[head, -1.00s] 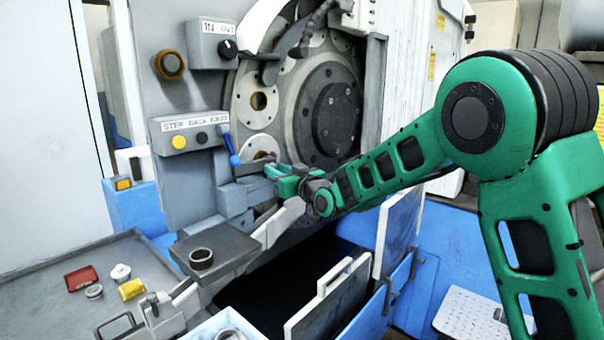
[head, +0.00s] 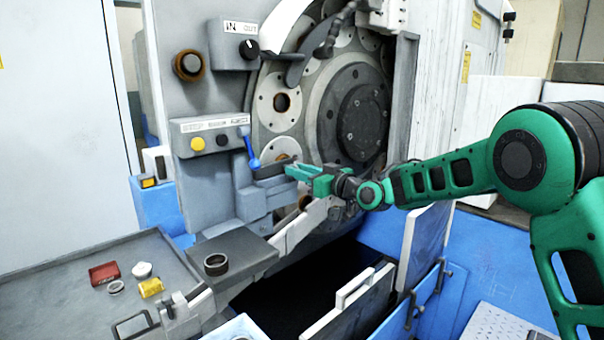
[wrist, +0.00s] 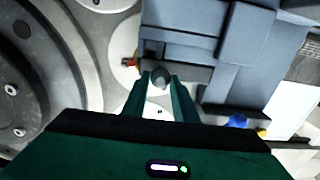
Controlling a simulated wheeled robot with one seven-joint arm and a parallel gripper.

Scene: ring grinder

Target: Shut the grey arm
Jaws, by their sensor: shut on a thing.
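The grey arm (head: 271,169) is a short grey bar reaching right from the grey block on the machine front, below the blue-handled lever (head: 250,149). My green gripper (head: 292,172) is at its right end, in front of the large round disc. In the wrist view my gripper's two fingers (wrist: 160,82) are shut on a rounded grey end (wrist: 160,77) of the arm. The grey arm's bar runs from there to the right, towards the grey-blue block. The fingers hide part of its end.
The control box with yellow and black buttons (head: 208,136) is left of the lever. The big disc (head: 352,115) lies behind my gripper. Below are a white chute and a dark opening. A tray (head: 60,258) with small parts stands at lower left.

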